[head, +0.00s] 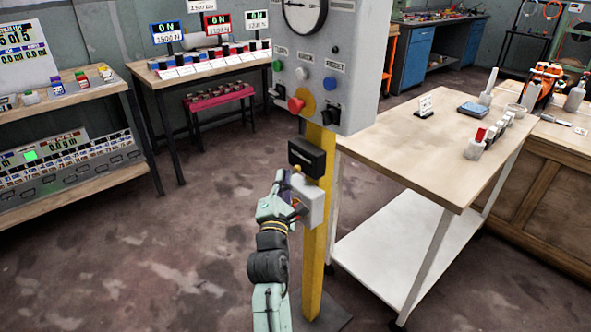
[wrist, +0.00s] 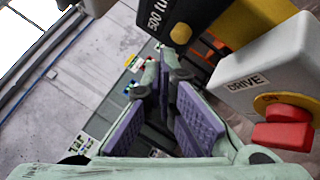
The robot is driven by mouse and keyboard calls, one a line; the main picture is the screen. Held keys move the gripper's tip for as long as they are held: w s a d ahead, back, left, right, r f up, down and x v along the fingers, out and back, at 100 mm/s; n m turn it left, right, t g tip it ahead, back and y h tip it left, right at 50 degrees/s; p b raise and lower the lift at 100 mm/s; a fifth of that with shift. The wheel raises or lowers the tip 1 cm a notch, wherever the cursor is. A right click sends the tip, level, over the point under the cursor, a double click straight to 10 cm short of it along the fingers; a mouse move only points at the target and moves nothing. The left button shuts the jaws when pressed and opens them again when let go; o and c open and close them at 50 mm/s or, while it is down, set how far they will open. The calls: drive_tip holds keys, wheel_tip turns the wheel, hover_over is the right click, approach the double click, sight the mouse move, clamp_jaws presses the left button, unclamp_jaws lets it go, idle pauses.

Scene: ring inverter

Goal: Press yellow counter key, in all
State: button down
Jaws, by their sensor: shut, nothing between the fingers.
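A black counter box (head: 307,158) is fixed to the yellow post in the head view. The counter box also shows in the wrist view (wrist: 184,14), with partly legible white print. A small round yellow key (wrist: 180,33) sits on it in the wrist view; a tiny yellow spot (head: 297,168) at its lower edge in the head view looks like the same key. My gripper (head: 281,178) is shut and empty, beside the post and just below left of the counter.
Above the counter is a grey control panel (head: 320,60) on the yellow post (head: 314,250). A wooden-topped table (head: 400,160) stands at right. Floor at left is clear.

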drive_tip(key=shift+w, duration=0.1)
drive_tip(key=shift+w+d+p, duration=0.15)
drive_tip(key=shift+d+p, duration=0.15)
drive_tip(key=shift+p, duration=0.15)
drive_tip(key=shift+w+d+p, duration=0.35)
drive_tip(key=shift+d+p, duration=0.1)
drive_tip(key=shift+p, duration=0.1)
idle(0.5)
idle(0.3)
drive_tip(key=shift+s+a+b, duration=0.45)
drive_tip(key=shift+s+a, duration=0.15)
drive_tip(key=shift+a, duration=0.15)
drive_tip(key=s+a+b, duration=0.1)
drive_tip(key=a, duration=0.1)
drive_tip(key=s+a+b, duration=0.1)
drive_tip(key=s+a, duration=0.1)
idle(0.4)
